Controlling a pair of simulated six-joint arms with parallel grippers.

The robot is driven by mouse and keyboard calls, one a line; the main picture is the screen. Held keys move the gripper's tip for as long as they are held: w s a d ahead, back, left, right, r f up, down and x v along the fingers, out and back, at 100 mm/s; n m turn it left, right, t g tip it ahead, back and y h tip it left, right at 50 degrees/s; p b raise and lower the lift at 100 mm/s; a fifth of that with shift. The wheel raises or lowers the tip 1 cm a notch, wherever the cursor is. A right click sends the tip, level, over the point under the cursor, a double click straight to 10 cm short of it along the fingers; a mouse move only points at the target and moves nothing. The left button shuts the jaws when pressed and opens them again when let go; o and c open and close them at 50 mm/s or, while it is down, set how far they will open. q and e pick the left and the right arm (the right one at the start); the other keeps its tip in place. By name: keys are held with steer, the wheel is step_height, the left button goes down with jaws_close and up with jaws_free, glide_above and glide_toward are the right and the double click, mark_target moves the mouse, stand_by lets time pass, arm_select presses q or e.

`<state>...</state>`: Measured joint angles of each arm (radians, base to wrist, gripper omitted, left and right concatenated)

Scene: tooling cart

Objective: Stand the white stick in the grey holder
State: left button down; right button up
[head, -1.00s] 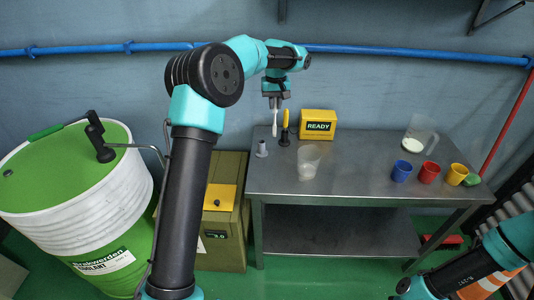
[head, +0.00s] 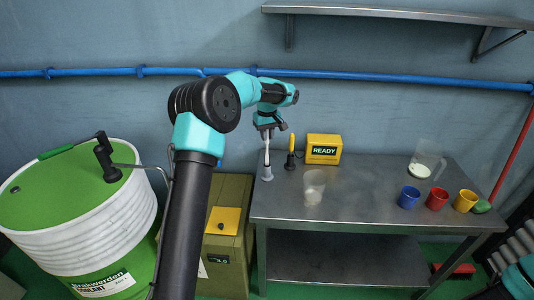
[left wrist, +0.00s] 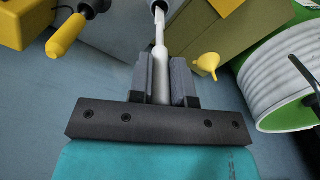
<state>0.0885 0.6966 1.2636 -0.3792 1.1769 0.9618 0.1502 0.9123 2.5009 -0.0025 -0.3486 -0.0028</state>
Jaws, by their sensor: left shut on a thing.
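My left gripper (head: 267,136) is shut on the white stick (head: 267,149) and holds it nearly upright above the left end of the metal table. The grey holder (head: 267,174) stands on the table directly below. The stick's lower end meets the holder's top; how deep it reaches inside I cannot tell. In the left wrist view the stick (left wrist: 161,50) runs from between the gripper's jaws (left wrist: 162,78) to the holder (left wrist: 158,5), at the top edge and partly cut off. My right gripper is not in view.
A yellow-handled tool (head: 291,144) stands in a dark base close right of the holder, with a yellow READY box (head: 323,149) behind. A clear cup (head: 314,187) is nearby. Blue (head: 409,197), red (head: 437,199) and yellow (head: 466,200) cups stand farther right. The table's middle is clear.

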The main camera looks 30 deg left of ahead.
mark_target(267, 144)
arm_select(q)
steer(key=shift+f, duration=1.1)
steer(key=shift+f, duration=2)
steer(key=c, duration=1.1)
jaws_free()
steer(key=shift+o, duration=0.2)
step_height(267, 144, up, 12)
steer(key=shift+r, duration=0.15)
